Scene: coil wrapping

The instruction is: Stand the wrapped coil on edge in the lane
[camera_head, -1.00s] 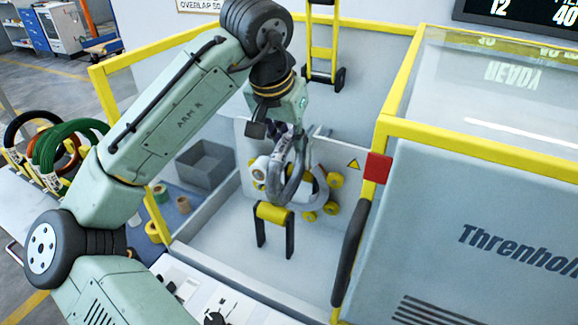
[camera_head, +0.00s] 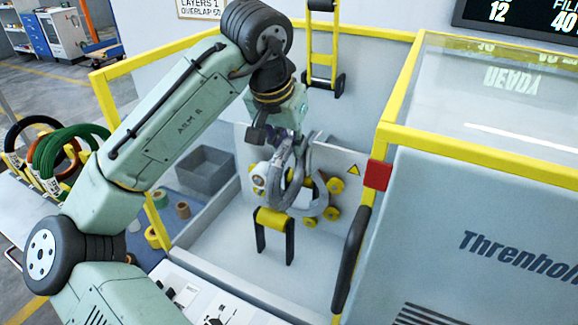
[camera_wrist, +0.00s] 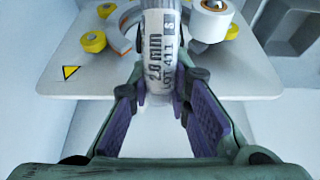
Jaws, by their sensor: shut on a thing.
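The wrapped coil (camera_head: 287,199) is a grey ring inside the wrapping machine, hanging upright below my gripper (camera_head: 298,145). In the wrist view its wrapped section, with a printed label, is the coil (camera_wrist: 161,55) between the purple-padded fingers of my gripper (camera_wrist: 165,105). My gripper is shut on the coil's upper part. The coil is in front of the machine's ring plate (camera_head: 345,185) and just above or at a yellow roller on black legs (camera_head: 272,219); I cannot tell if they touch. Several coils (camera_head: 65,150), black, green and orange, stand in yellow holders at the left; the lane is not clearly distinguishable.
Yellow rollers (camera_head: 331,214) sit around the plate's opening. The yellow-framed enclosure (camera_head: 440,150) and its black handle (camera_head: 349,243) stand close on the right. A grey bin (camera_head: 206,172) and tape rolls (camera_head: 183,210) are at the left.

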